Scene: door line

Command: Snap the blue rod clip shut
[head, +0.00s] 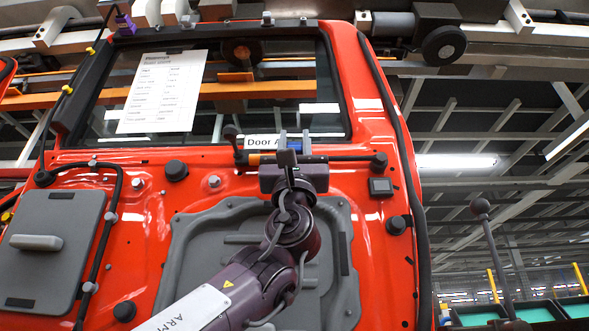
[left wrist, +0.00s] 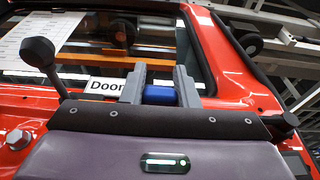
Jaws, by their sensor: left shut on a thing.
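The blue rod clip (left wrist: 160,95) shows in the left wrist view between my two grey fingers, on the red door (left wrist: 235,102) below its window. In the head view, a dark horizontal rod (head: 345,158) runs along the door, and my left gripper (head: 294,138) is at it. The gripper is shut on the blue clip, with a finger on each side. The clip is mostly hidden by the fingers and gripper body, so I cannot tell whether its latch is closed. My right gripper is in neither view.
A dark knobbed lever (head: 231,133) stands just left of the clip. A "Door" label (head: 262,142) sits behind the fingers. A paper sheet (head: 164,92) hangs on the window. A grey panel (head: 50,250) is at the left.

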